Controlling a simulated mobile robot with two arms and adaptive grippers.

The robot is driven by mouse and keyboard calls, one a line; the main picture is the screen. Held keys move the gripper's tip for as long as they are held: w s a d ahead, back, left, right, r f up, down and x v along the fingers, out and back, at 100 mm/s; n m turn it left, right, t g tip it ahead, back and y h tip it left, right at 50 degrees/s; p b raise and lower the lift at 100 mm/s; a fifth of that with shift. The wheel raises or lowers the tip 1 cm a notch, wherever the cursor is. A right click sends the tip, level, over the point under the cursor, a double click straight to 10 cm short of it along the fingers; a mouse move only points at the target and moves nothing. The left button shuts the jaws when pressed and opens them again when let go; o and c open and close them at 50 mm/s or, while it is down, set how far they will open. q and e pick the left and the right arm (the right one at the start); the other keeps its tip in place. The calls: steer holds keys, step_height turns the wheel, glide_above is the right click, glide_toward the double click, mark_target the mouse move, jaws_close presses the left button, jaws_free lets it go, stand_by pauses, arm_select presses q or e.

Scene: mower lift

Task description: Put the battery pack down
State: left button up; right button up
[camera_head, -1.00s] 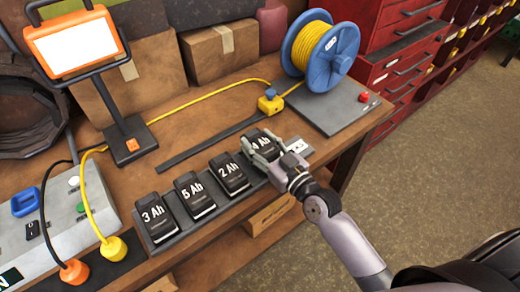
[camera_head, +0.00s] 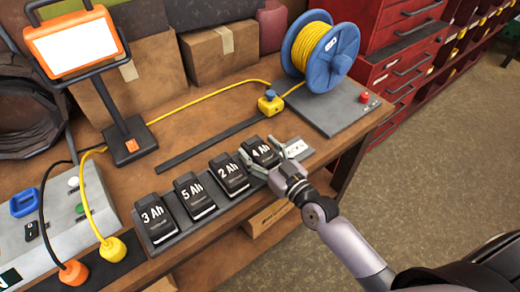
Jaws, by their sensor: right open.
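Several black battery packs stand in a row on a dark tray (camera_head: 207,226) along the bench's front edge. From left they are labelled 3 Ah (camera_head: 156,217), 5 Ah (camera_head: 194,196), 2 Ah (camera_head: 229,175) and 4 Ah (camera_head: 261,152). The 4 Ah pack sits at the right end of the row. My right gripper (camera_head: 270,160) is open, its fingers spread to either side of the 4 Ah pack's lower part. I cannot tell whether the fingers touch it. My left gripper is not in view.
A blue reel with yellow cable (camera_head: 318,55) stands on a grey plate (camera_head: 340,115) behind. An orange work lamp (camera_head: 72,45) and a grey switch box (camera_head: 70,215) are at the left. A dark strip lies behind the packs, with bare bench beyond.

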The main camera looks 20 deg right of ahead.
steer(key=shift+f, duration=0.1)
steer(key=shift+f+b, duration=0.1)
steer(key=shift+b, duration=0.3)
steer(key=b+v, duration=0.3)
steer(key=v, duration=1.4)
steer(key=shift+s+r, duration=0.2)
steer(key=shift+r, duration=0.15)
